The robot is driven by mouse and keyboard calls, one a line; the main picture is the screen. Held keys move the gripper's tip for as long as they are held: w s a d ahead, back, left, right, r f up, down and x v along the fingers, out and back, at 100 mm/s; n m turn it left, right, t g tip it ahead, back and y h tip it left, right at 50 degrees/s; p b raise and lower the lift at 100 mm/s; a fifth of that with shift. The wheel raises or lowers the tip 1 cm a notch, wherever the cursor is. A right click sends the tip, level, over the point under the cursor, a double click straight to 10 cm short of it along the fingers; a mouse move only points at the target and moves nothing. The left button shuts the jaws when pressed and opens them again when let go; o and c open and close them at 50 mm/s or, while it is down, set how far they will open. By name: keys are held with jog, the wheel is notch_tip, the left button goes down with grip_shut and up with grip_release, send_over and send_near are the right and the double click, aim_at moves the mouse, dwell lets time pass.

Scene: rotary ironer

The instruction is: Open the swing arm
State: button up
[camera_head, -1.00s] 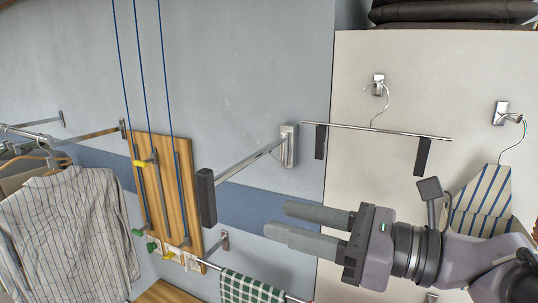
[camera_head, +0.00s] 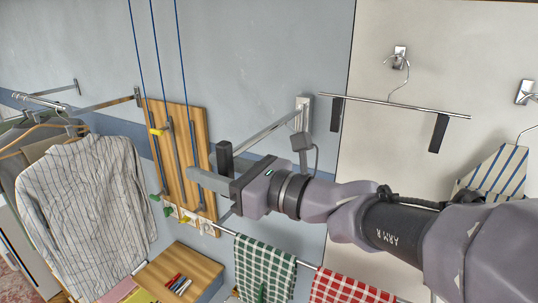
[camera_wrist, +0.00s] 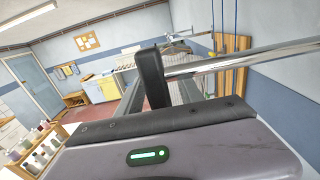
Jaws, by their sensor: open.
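The swing arm (camera_head: 268,132) is a chrome bar reaching out from a wall bracket, with an upright black grip (camera_head: 224,157) at its free end. In the wrist view the bar (camera_wrist: 245,58) runs in from the right to the black grip (camera_wrist: 152,78), just beyond my gripper's body. My gripper (camera_head: 200,180) is open at the grip's lower part, with one finger passing in front of it. The other finger is mostly hidden, and I cannot tell whether either touches the grip.
A wooden board (camera_head: 180,150) with blue cords hangs on the wall behind the grip. Below, a rail holds a green checked towel (camera_head: 262,265) and a red one (camera_head: 345,288). A striped shirt (camera_head: 80,205) hangs at left; a hanger (camera_head: 400,103) is at right.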

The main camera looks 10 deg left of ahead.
jog(key=shift+c, duration=0.2)
grip_shut()
jog(key=shift+a, duration=0.1)
dwell(1.1)
